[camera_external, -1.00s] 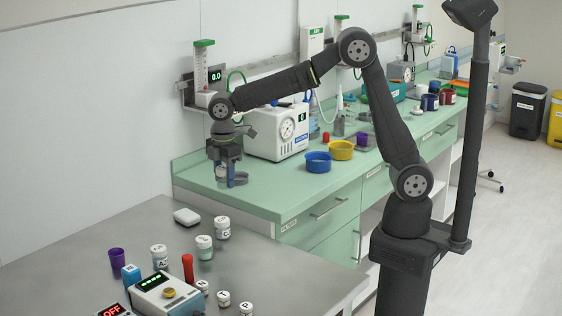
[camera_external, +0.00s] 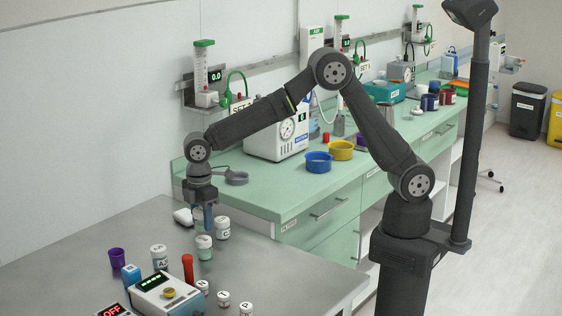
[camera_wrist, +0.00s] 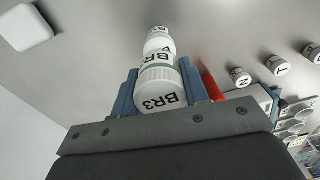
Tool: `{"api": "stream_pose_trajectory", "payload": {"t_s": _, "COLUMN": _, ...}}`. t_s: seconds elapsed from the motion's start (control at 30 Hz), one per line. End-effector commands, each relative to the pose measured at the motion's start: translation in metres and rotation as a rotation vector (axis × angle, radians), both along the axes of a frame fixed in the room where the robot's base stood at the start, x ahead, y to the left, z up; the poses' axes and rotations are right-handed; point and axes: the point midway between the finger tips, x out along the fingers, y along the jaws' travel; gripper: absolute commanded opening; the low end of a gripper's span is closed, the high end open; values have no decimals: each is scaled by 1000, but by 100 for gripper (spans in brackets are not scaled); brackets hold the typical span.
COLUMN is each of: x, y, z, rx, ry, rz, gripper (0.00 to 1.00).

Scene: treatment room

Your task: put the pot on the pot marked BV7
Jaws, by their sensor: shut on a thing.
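My gripper (camera_external: 203,213) points down over the grey table, shut on a small pot with a white lid marked BR3. In the wrist view the held pot (camera_wrist: 158,90) sits between my blue fingers, lid toward the camera. A pale green pot with a white lid (camera_external: 204,244) stands upright on the table just below my gripper; its mark is not readable in the external view. In the wrist view a white-lidded pot (camera_wrist: 158,38) shows beyond the held one, its lettering partly hidden. I cannot tell whether the held pot touches it.
Another white-lidded pot (camera_external: 222,228) stands close on the right. A red tube (camera_external: 188,268), a lettered pot (camera_external: 160,257), a purple cup (camera_external: 117,258) and a device (camera_external: 163,293) stand nearer.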

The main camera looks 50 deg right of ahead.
Motion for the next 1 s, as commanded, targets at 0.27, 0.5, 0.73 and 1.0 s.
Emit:
{"api": "stream_pose_trajectory", "payload": {"t_s": 0.27, "x": 0, "y": -1, "z": -28, "rx": 0, "ry": 0, "rz": 0, "gripper": 19}}
{"api": "stream_pose_trajectory", "payload": {"t_s": 0.5, "x": 0, "y": -1, "z": -30, "rx": -1, "ry": 1, "rz": 0, "gripper": 19}}
{"api": "stream_pose_trajectory", "payload": {"t_s": 0.73, "x": 0, "y": -1, "z": -31, "rx": -1, "ry": 1, "rz": 0, "gripper": 63}}
{"api": "stream_pose_trajectory", "payload": {"t_s": 1.0, "x": 0, "y": -1, "z": -28, "rx": 0, "ry": 0, "rz": 0, "gripper": 63}}
